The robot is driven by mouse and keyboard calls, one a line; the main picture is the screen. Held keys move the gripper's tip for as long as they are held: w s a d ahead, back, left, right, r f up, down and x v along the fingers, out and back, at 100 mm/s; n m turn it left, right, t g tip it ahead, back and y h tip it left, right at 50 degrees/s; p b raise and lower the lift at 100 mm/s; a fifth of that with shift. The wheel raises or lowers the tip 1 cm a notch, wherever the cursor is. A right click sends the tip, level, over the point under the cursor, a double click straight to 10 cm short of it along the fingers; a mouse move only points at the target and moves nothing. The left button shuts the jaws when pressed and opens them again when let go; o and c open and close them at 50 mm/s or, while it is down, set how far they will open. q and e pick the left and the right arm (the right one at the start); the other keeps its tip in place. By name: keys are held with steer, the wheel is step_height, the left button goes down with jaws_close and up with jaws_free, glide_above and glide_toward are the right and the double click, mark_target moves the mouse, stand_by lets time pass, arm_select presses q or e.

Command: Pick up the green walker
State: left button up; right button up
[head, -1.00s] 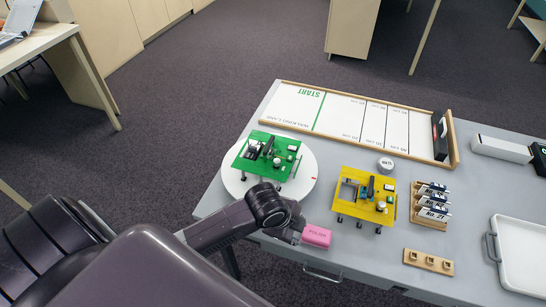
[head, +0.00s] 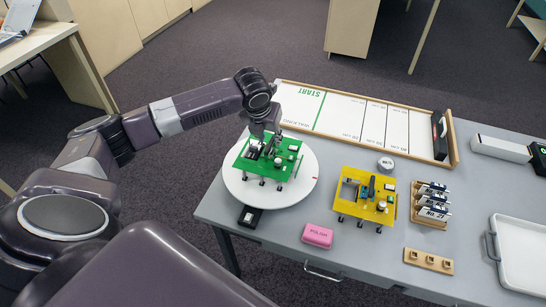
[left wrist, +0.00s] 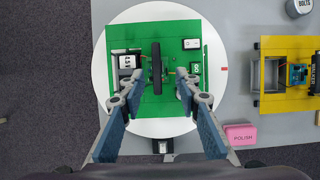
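The green walker (head: 282,174), a green board on short legs with small parts on top, stands on a round white disc (head: 296,194) at the table's left end. My left gripper (head: 263,132) is over the walker from behind, pointing down. In the left wrist view the gripper (left wrist: 156,78) is open, its two fingers apart above the green board (left wrist: 178,32). I cannot tell whether the fingers touch anything. My right gripper is not in view.
A yellow walker (head: 365,205) stands to the right, with a pink block (head: 317,235) in front. A small black box (head: 250,217) is at the disc's front edge.

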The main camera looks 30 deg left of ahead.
mark_target(270, 144)
arm_select(q)
steer(key=x, duration=0.1)
steer(key=p+x, duration=0.1)
steer(key=x, duration=0.3)
steer(key=shift+a+f+p, duration=0.2)
steer(key=shift+a+p, duration=0.1)
steer(key=shift+p, duration=0.05)
steer(key=shift+w+f, duration=0.1)
steer(key=shift+f, duration=0.25)
jaws_close()
